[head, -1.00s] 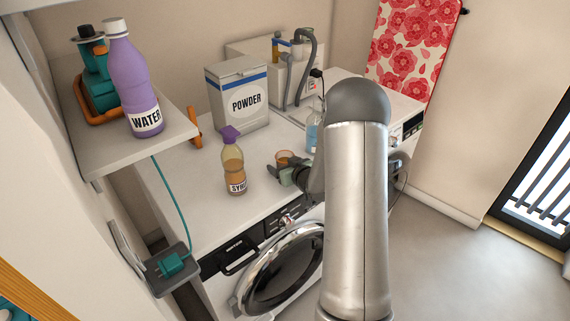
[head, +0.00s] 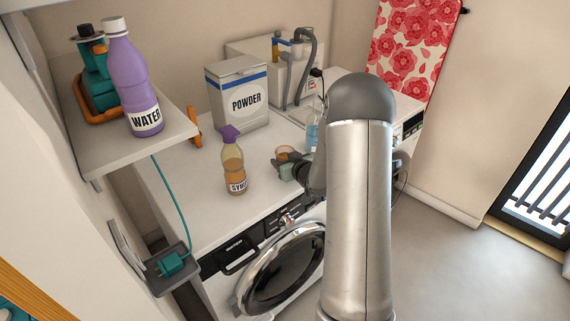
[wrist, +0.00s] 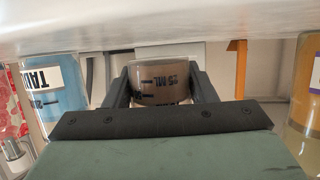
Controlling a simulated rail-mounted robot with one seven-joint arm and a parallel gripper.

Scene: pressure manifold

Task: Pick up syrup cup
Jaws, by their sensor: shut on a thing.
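The syrup cup (wrist: 160,82) is a small clear cup with dark "ML" markings and brownish contents. In the wrist view it sits between the two dark fingers of my gripper (wrist: 158,92), which is shut on it. In the head view the cup (head: 285,152) shows as a small orange-brown rim just beyond my gripper (head: 283,163), over the white machine top. I cannot tell whether the cup touches the surface. The syrup bottle (head: 234,168), with a purple cap, stands to the left of my gripper; part of it shows at the right edge of the wrist view (wrist: 304,100).
A powder box (head: 238,98) stands behind on the white top. A blue bottle (head: 313,132) stands close beyond my arm, also at left in the wrist view (wrist: 62,85). A purple water bottle (head: 133,80) stands on the left shelf. The top's front left is clear.

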